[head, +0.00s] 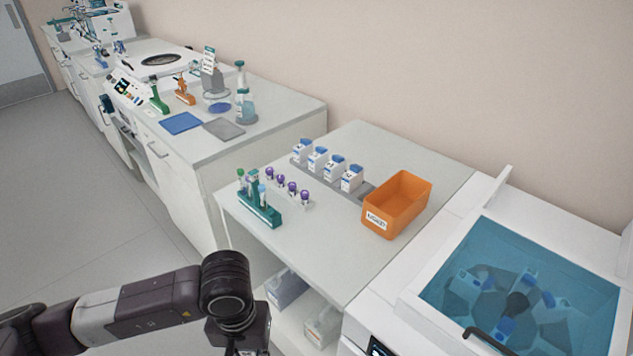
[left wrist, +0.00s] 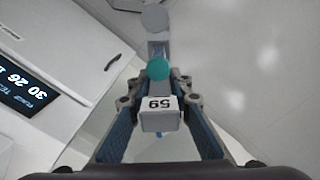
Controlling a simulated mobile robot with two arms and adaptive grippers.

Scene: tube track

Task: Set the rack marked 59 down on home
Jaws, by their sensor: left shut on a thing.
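In the left wrist view my left gripper (left wrist: 157,97) is shut on a small pale rack with a white label reading 59, the rack marked 59 (left wrist: 159,121). A teal cap (left wrist: 158,68) shows just beyond the label, with a grey round cap (left wrist: 155,18) farther out. In the head view only my left arm and wrist show at the bottom, and the jaws and the rack are cut off by the lower edge. No spot marked home can be read in either view. My right gripper is in neither view.
The bench's front middle is clear. A dark display (left wrist: 30,85) shows left.

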